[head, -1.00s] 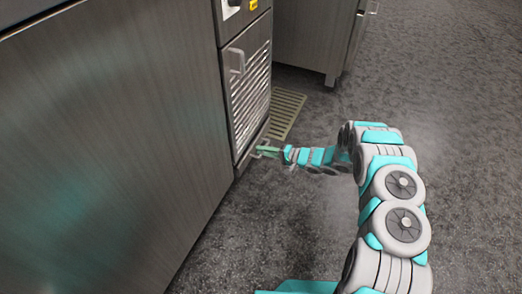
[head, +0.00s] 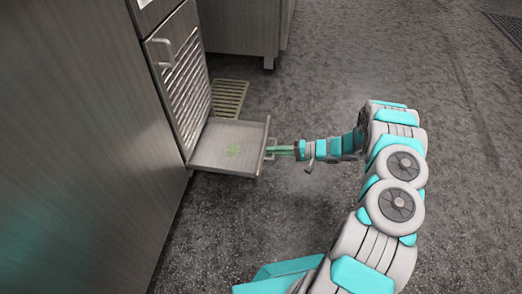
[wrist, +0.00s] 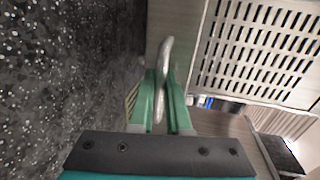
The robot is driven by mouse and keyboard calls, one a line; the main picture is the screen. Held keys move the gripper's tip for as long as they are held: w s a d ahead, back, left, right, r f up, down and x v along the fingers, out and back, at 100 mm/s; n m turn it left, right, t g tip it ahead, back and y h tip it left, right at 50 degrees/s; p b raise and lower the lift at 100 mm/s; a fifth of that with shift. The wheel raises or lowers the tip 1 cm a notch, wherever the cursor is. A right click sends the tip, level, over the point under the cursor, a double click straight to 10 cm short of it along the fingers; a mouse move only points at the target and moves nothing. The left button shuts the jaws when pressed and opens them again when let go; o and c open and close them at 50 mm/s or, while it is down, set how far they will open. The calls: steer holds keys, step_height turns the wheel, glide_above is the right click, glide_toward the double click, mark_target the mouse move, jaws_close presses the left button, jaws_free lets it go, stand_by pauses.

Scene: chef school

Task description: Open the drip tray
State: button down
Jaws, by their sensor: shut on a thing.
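The drip tray (head: 222,150) is a shallow metal tray low on the cabinet front. My gripper (head: 274,151) is shut on this handle. In the wrist view, the green fingers (wrist: 160,105) sit on both sides of the curved metal handle (wrist: 163,75). How far the tray's back end still sits inside the cabinet is hidden.
Above the tray is a slatted cabinet door (head: 183,85) with its own handle (head: 161,50). A large steel panel (head: 80,150) stands on the left. A yellowish floor grate (head: 230,97) lies behind the tray. Another steel cabinet (head: 240,28) stands at the back. The floor to the right is open.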

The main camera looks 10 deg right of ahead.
steer(key=shift+s+d, duration=0.1)
steer(key=shift+d, duration=0.4)
steer(key=c, duration=1.2)
jaws_free()
steer(key=shift+o, duration=0.2)
steer(key=v, duration=0.7)
steer(key=shift+d+p, duration=0.3)
steer(key=shift+d, duration=0.1)
steer(key=shift+s, duration=0.1)
